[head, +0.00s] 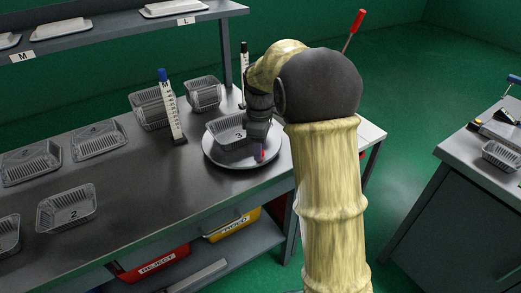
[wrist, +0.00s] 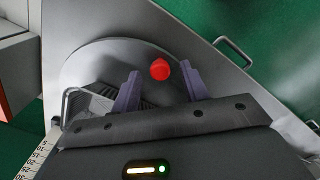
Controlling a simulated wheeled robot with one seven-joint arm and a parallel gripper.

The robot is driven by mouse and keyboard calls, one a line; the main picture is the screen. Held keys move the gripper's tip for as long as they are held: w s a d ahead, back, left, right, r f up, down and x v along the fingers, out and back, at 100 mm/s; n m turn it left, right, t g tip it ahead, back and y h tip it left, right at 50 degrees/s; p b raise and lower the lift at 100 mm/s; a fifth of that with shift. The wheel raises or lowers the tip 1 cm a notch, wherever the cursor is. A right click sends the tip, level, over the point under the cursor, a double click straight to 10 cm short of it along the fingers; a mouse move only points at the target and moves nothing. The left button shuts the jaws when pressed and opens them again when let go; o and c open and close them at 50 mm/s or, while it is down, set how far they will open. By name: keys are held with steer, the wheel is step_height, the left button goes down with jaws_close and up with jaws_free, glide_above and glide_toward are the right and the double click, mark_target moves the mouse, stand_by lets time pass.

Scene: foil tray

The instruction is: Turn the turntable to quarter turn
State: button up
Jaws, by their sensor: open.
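The turntable (head: 235,165) is a round grey plate on the table near its right end; it also fills much of the wrist view (wrist: 90,62). A foil tray marked 3 (head: 226,132) sits on it and is partly hidden by my arm. A red peg (wrist: 160,69) stands near the turntable's edge; it also shows in the head view (head: 263,152). My gripper (wrist: 159,76) is open over the turntable, with one grey finger on each side of the peg. Contact with the peg cannot be told.
A height scale with a blue top (head: 171,108) stands left of the turntable. A shelf (head: 110,34) runs above the back. The middle table surface is clear.

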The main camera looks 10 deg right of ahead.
steer(key=shift+f, duration=0.4)
jaws_close()
